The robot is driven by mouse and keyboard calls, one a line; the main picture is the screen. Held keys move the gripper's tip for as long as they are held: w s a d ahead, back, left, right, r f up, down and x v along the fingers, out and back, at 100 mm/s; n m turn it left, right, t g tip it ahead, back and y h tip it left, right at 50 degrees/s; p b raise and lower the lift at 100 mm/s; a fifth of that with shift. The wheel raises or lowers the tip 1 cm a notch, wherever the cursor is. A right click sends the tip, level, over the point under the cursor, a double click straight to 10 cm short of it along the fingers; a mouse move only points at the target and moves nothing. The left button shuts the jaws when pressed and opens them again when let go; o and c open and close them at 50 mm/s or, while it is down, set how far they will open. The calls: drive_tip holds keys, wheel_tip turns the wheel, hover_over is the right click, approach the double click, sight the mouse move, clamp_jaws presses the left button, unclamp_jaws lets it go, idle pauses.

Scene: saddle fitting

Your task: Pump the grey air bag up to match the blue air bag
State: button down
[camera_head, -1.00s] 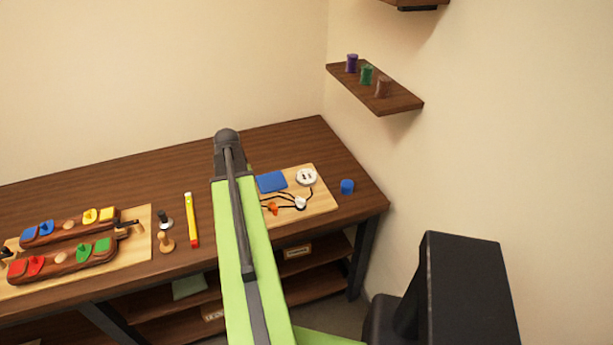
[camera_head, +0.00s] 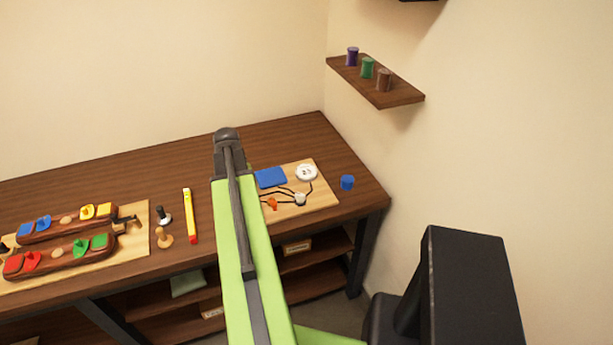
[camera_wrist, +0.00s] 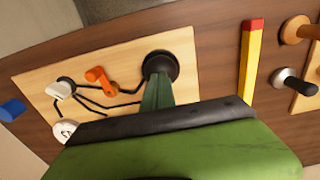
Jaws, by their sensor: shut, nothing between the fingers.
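A blue flat pad (camera_head: 271,178), seemingly the blue air bag, lies at the back of the pale board (camera_head: 322,196) in the head view. I cannot make out a grey air bag for certain; my arm hides part of the board. A round black piece (camera_wrist: 160,62) joined to a dark hose sits on the board in the wrist view. My gripper (camera_wrist: 158,80) is shut and empty, its tip over that piece; I cannot tell whether they touch. An orange lever (camera_wrist: 97,77) and a white-and-dark knob (camera_wrist: 60,90) stand along the hoses. A white round dial (camera_head: 306,173) is beside the pad.
A blue cylinder (camera_head: 347,183) stands on the table right of the board. A wall shelf (camera_head: 400,95) holds coloured cylinders. The table's back left is clear.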

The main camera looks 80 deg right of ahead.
drive_tip(key=shift+f+b, duration=0.65)
drive_tip(key=shift+f, duration=0.15)
drive_tip(key=shift+r, duration=0.1)
drive_tip(key=shift+r+p, duration=1.65)
drive_tip(key=shift+p, duration=0.1)
wheel_tip(320, 180, up, 5)
drive_tip(key=p, duration=0.5)
